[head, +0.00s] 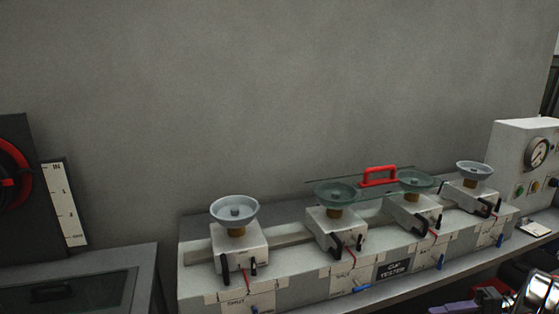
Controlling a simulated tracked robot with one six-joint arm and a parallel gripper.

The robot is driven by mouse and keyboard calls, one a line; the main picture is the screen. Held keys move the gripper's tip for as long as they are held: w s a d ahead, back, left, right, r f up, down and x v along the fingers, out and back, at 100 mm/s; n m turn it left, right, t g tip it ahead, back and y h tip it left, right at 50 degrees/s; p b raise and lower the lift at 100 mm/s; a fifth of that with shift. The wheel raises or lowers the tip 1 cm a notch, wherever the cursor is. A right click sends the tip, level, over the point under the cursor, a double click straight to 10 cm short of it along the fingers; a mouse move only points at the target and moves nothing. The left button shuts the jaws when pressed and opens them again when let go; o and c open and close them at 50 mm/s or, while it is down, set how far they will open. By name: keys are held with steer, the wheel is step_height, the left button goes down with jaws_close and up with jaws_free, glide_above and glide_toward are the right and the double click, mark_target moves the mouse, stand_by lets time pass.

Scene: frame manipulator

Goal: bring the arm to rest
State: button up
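I cannot make out my gripper or its fingertips in the head view. Shiny metal, black and purple parts are cut off by the lower right edge; I cannot tell whether they belong to my arm. A cup tester (300,278) with several round suction cups stands against the wall. A clear glass pane with a red handle (380,176) lies level over the two middle cups. The leftmost cup (234,212) and the rightmost cup (474,171) are uncovered.
A white box with a dial gauge (537,152) stands at the right end of the bench. At the left are a dark panel with a red ring (12,175), a white scale plate (65,205) and a grey cabinet (142,268). The wall above is bare.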

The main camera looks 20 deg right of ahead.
step_height(320, 180, down, 8)
steer(key=s+a+r+m+g+h, duration=0.1)
steer(key=s+a+m+g+h, duration=0.15)
steer(key=m, duration=0.25)
steer(key=s+a+r+n+h, duration=0.1)
steer(key=a+r+n+h, duration=0.2)
steer(key=a+r, duration=0.4)
steer(key=s+a+r+n+t+h, duration=0.1)
steer(key=a+r+n+h, duration=0.3)
steer(key=a, duration=1.4)
steer(key=s+a+r+n+t+h, duration=0.1)
steer(key=s+a+r+n+h, duration=0.2)
steer(key=a+r, duration=0.8)
steer(key=shift+s+a+r+n+h, duration=0.2)
steer(key=shift+a+r+n+h, duration=0.15)
steer(key=shift+a+h, duration=0.65)
steer(key=shift+d+t, duration=0.15)
steer(key=shift+t, duration=0.1)
